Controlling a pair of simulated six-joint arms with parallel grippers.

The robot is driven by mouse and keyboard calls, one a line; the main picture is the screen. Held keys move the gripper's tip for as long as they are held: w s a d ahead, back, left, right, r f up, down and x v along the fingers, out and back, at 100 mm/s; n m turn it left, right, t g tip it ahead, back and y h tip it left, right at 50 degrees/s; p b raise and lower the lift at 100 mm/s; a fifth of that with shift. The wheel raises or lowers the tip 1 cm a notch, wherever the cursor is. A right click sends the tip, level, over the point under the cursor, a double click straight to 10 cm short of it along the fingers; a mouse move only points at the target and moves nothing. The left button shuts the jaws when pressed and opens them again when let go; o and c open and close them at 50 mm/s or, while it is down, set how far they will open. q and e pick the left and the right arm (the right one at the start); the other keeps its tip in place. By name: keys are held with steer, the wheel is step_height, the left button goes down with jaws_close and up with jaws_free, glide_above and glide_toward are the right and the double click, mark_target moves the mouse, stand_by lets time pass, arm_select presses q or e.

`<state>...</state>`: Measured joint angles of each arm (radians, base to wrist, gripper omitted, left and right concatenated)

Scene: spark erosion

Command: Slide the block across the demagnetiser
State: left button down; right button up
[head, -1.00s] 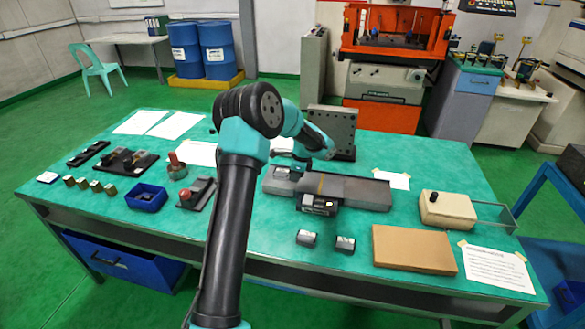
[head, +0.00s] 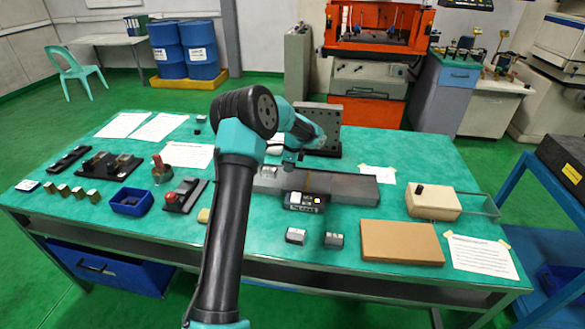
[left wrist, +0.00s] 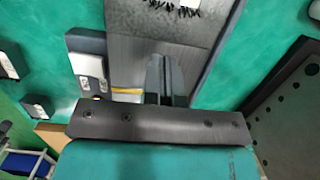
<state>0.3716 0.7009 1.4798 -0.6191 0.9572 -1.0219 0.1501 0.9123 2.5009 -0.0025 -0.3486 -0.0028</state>
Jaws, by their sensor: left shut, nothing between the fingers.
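The demagnetiser (head: 350,187) is a long, flat dark grey plate on the green table, with a small control box (head: 305,200) at its front edge and a yellow line across its top. A small grey metal block (head: 268,172) sits on its left end. In the left wrist view a block with dark bristle-like bits (left wrist: 182,7) lies on the plate at the top edge. My left gripper (head: 291,158) is over the back of the plate, to the right of that block. Its fingers (left wrist: 167,78) are shut and empty; whether they touch the plate I cannot tell. My right gripper is out of view.
Two small grey blocks (head: 296,236) lie in front of the plate. A brown board (head: 401,243) and a beige box (head: 434,202) are to the right. A perforated angle plate (head: 322,128) stands behind. A blue bin (head: 131,201) and small fixtures are left.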

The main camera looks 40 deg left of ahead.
mark_target(267, 172)
arm_select(q)
steer(key=s+a, duration=0.1)
steer(key=a, duration=0.1)
steer(key=s+a, duration=0.2)
steer(key=s+a+f, duration=0.1)
steer(key=a, duration=0.2)
steer(key=shift+s+a, duration=0.1)
steer(key=shift+s, duration=0.1)
steer(key=shift+f, duration=0.55)
steer(key=w+d, duration=0.2)
steer(key=d, duration=0.3)
steer(key=w+d, duration=0.3)
steer(key=d, duration=0.1)
steer(key=w+d, duration=0.3)
steer(key=d, duration=0.2)
steer(key=shift+w+d, duration=0.15)
steer(key=shift+d, duration=0.15)
steer(key=shift+w+a+r, duration=0.1)
steer(key=shift+w+r, duration=0.05)
steer(key=shift+r, duration=0.65)
